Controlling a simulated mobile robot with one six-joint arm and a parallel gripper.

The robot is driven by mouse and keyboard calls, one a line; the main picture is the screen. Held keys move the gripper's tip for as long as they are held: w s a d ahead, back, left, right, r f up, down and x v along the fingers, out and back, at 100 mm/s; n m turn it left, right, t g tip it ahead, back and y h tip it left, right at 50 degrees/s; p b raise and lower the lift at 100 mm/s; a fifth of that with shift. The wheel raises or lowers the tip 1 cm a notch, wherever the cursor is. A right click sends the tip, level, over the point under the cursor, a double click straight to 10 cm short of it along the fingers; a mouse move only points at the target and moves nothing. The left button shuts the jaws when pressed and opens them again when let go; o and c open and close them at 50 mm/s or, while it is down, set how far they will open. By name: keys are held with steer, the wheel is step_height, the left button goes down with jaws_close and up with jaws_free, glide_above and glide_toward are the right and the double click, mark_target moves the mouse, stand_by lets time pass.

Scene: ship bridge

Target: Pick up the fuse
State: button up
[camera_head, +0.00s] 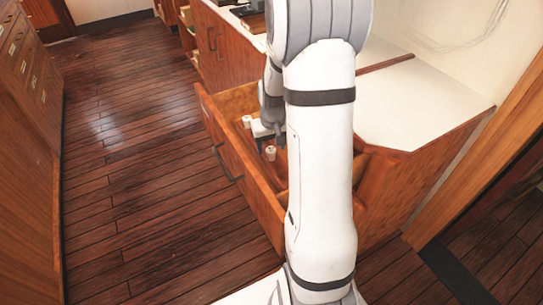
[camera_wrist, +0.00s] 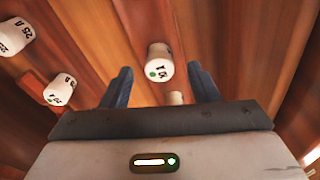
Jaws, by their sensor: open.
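Several white cylindrical fuses with dark print lie in an open wooden drawer (camera_head: 232,140). In the wrist view one fuse (camera_wrist: 159,64) with a green dot is between the two finger lines, at about the height of the tips. A second fuse (camera_wrist: 60,89) is to the left, and a third (camera_wrist: 15,37), marked 25 A, is at the upper left. My gripper (camera_wrist: 160,70) is open and inside the drawer area. In the head view two white fuses, one (camera_head: 247,121) and another (camera_head: 270,153), show near it; my arm hides the rest.
The drawer is pulled out of a wooden cabinet with a white top (camera_head: 420,105). Its walls and front stand around my gripper. A wooden chest of drawers (camera_head: 25,70) stands at the left. The plank floor (camera_head: 140,170) between them is clear.

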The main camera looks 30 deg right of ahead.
steer(key=shift+w+f, duration=0.2)
steer(key=shift+f, duration=1.15)
steer(key=shift+c, duration=0.4)
steer(key=c, duration=1)
steer(key=shift+d, duration=0.1)
